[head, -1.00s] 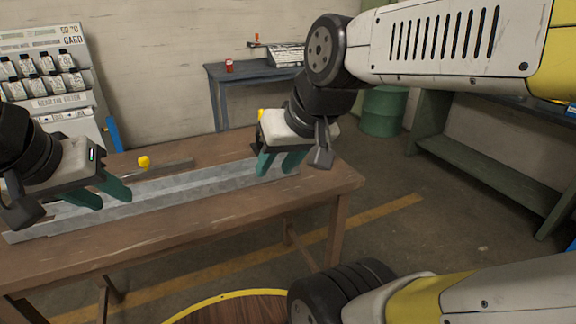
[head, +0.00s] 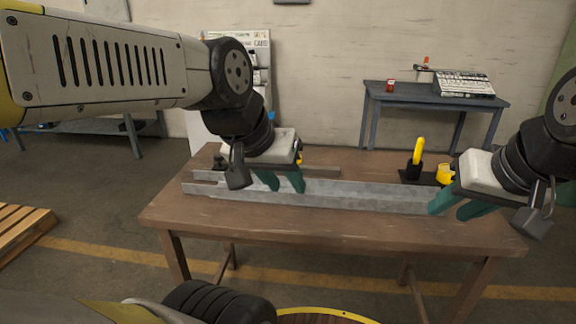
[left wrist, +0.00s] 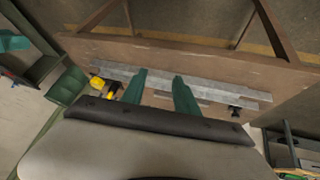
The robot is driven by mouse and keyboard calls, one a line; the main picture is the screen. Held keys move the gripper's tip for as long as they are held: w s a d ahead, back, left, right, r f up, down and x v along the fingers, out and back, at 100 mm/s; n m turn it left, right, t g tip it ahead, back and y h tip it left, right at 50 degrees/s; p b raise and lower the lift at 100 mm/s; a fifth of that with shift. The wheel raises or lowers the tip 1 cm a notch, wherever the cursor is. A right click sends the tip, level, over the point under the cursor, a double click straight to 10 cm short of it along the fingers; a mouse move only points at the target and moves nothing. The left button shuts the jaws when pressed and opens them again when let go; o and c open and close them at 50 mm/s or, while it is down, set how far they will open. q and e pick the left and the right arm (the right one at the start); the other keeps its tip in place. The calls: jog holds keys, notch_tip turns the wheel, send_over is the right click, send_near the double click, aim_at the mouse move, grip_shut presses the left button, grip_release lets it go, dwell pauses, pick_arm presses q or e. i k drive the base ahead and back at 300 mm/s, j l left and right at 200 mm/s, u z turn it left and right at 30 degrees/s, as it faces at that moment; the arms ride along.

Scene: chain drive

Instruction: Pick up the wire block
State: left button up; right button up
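I cannot surely tell which item is the wire block; nothing in view shows plainly as one. On the wooden workbench (head: 300,228) lie long grey metal rails (head: 345,196). A small dark item (head: 219,161) stands at their left end; it also shows in the left wrist view (left wrist: 235,110). My left gripper (head: 279,182) is above the rails, its green fingers apart and nothing between them; in the left wrist view its fingers (left wrist: 160,95) are likewise apart. My right gripper (head: 457,207) is at the rails' right end, fingers apart, no held thing visible.
A yellow-handled tool (head: 418,150) stands in a black holder beside a yellow item (head: 445,172) at the bench's back right. Behind is a blue-grey table (head: 400,98) with a red can (head: 390,86). A pallet (head: 22,232) lies at the left. The bench front is clear.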

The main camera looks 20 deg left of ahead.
aim_at(221, 167)
jog(key=i+j+z, duration=0.15)
jog(key=j+z, duration=0.15)
jog(key=j, duration=0.85)
jog(key=j+z, duration=0.25)
jog(key=j, duration=0.95)
